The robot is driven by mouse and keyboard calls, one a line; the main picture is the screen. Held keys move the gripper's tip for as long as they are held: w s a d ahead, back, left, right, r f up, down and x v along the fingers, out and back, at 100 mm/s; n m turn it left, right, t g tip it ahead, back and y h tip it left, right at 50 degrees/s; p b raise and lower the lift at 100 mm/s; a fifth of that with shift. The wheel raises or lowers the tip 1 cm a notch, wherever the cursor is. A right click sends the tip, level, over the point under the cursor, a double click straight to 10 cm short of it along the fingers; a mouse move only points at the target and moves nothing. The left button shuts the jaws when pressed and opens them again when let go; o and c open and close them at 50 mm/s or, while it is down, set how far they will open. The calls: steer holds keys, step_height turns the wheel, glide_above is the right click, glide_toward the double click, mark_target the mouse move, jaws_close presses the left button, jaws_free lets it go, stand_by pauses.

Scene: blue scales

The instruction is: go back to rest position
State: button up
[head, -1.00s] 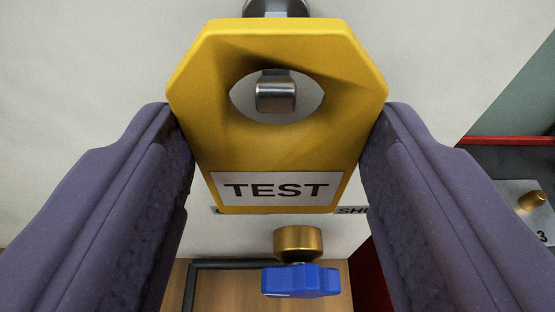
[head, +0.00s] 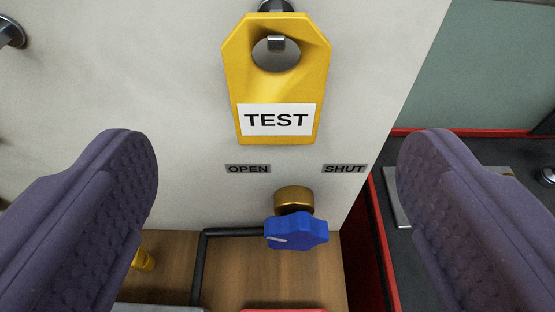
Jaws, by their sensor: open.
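My gripper (head: 277,165) is open and empty, with one purple padded finger at each side of the view. A yellow tag (head: 277,88) marked TEST hangs on a metal hook (head: 277,42) on the pale wall panel, ahead of the fingers and apart from them. The hook's end shows through the hole in the tag.
Below the tag are OPEN (head: 248,169) and SHUT (head: 345,169) labels and a blue knob (head: 296,232) on a brass stem. A red-edged dark tray (head: 465,190) lies at right. Another metal peg (head: 10,33) is at upper left.

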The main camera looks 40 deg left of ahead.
steer(key=w+d+r+t+h+b, duration=0.25)
steer(key=w+d+r+h, duration=0.2)
steer(key=w+r, duration=0.25)
step_height(320, 180, up, 14)
steer(key=w+d+m+t+h+b, duration=0.1)
steer(key=w+m+t+h+b, duration=0.1)
steer(key=m+h+b, duration=0.3)
steer(key=s+a+r+m+b, duration=0.1)
steer(key=s+a+r, duration=0.3)
steer(key=s+r, duration=0.2)
steer(key=s+a+r+m, duration=0.1)
steer(key=s+a+r, duration=0.4)
steer(key=r, duration=0.5)
steer(key=shift+s+r+g+y+b, duration=0.35)
steer(key=shift+s+g+y, duration=0.1)
steer(key=shift+s, duration=0.65)
steer(key=shift+d+f, duration=0.1)
